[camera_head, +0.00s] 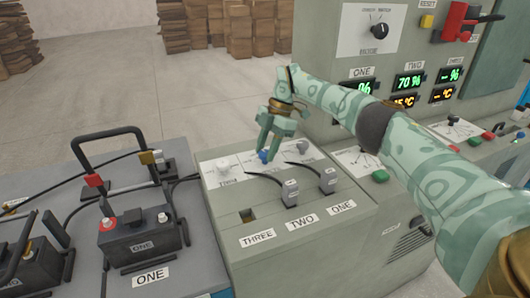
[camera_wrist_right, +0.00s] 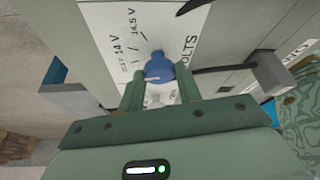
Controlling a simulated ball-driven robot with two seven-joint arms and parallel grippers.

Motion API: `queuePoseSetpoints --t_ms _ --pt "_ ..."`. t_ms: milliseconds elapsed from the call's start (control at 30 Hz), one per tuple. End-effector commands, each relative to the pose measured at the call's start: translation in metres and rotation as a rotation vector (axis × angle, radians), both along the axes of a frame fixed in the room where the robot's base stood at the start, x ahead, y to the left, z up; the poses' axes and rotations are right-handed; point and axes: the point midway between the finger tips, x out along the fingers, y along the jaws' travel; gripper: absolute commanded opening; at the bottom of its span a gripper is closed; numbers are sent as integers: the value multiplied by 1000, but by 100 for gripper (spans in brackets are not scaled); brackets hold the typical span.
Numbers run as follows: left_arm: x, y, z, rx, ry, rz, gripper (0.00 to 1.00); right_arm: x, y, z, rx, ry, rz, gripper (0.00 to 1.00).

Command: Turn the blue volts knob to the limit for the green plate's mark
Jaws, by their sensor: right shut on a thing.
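The blue volts knob (camera_head: 263,156) sits on the sloped top of the grey charger cabinet (camera_head: 225,205). My right gripper (camera_head: 273,133) reaches down over it from the right. In the right wrist view the blue knob (camera_wrist_right: 158,67) shows between the fingers of my right gripper (camera_wrist_right: 160,88), which is shut on it. The dial panel (camera_wrist_right: 112,35) around it carries voltage marks, among them 14 V and 14.5 V, and the word VOLTS. The knob's pointer is not clear. I cannot make out a green plate. My left gripper is not in view.
Cabled plugs (camera_head: 290,191) stand in front. A taller cabinet with displays (camera_head: 409,83) stands behind at right.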

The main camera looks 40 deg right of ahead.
Motion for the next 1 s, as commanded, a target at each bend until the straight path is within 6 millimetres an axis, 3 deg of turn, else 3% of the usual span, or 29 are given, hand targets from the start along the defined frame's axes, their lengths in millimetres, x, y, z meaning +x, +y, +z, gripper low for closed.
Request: queuePoseSetpoints --t_ms 400,967,1000 --pt "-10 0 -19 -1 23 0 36 2 0 -1 -3 -3 187 11" --pt "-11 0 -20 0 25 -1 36 2 -1 1 -3 -5 212 11" --pt "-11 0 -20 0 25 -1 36 2 -1 1 -3 -5 212 45"
